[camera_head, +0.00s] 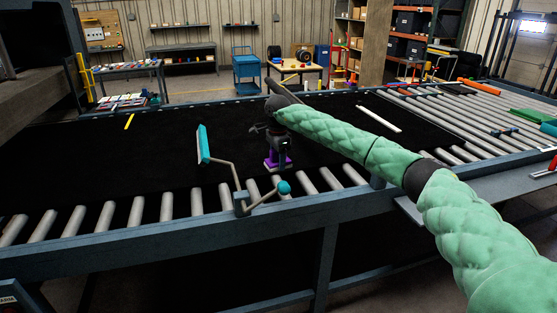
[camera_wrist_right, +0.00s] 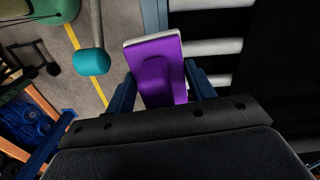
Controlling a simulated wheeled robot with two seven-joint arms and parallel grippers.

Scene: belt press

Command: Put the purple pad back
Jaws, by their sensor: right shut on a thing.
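The purple pad (camera_head: 271,162), a flat purple piece with a pale edge, shows under my right gripper (camera_head: 279,150) in the head view, above the near edge of the black belt. In the right wrist view the purple pad (camera_wrist_right: 158,72) sits between the two blue fingers of my right gripper (camera_wrist_right: 161,90), which is shut on it. The pad's near end is hidden by the gripper body. My left gripper is not in view.
A bent metal arm with a teal plate (camera_head: 203,145) and a teal knob (camera_head: 284,187) stands on the conveyor's near rail (camera_head: 150,242), close left of my gripper. Rollers line the belt's near edge.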

